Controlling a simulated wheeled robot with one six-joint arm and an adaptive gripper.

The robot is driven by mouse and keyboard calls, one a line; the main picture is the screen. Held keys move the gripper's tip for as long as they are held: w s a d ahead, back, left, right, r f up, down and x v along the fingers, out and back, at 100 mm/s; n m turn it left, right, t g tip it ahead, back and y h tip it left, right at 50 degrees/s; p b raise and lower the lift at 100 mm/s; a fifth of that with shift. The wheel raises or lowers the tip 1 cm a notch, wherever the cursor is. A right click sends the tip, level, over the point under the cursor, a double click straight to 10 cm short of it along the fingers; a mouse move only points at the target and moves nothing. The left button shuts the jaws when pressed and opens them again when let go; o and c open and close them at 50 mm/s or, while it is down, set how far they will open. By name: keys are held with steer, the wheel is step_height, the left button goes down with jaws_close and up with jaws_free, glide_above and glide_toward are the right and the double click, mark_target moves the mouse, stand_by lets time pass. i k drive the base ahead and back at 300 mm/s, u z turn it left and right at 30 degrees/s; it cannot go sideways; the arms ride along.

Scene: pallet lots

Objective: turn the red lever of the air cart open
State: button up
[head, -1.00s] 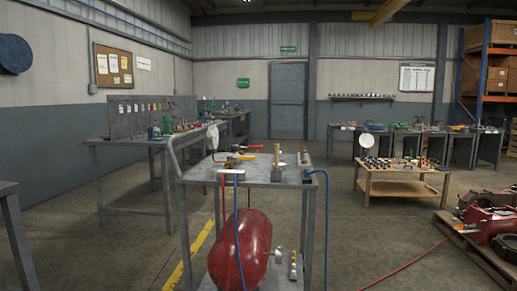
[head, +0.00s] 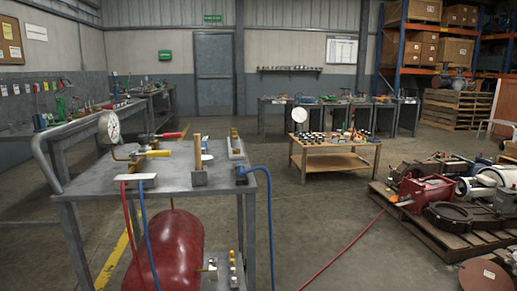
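The air cart (head: 90,184) stands close in front of me at the left, a grey metal cart with a push handle at its left end. On its top a red lever (head: 168,135) sticks out to the right of brass pipework (head: 150,153). A round white dial gauge (head: 109,127) stands at the left of this pipework. A red tank (head: 170,250) lies on the lower part of the cart. A red hose and a blue hose hang from a white block at the front edge. My gripper is not in view.
A blue hose (head: 270,220) hangs off the cart's right side. A low wooden table (head: 335,160) with small parts stands behind to the right. A pallet (head: 425,235) with red machinery lies at the right, and a red hose (head: 345,250) crosses the otherwise clear floor.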

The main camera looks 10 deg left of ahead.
mark_target(165, 135)
steer(key=z, duration=0.45)
steer(key=i, duration=2.05)
steer(key=u, duration=0.75)
steer(key=i, duration=1.15)
steer(key=u, duration=1.05)
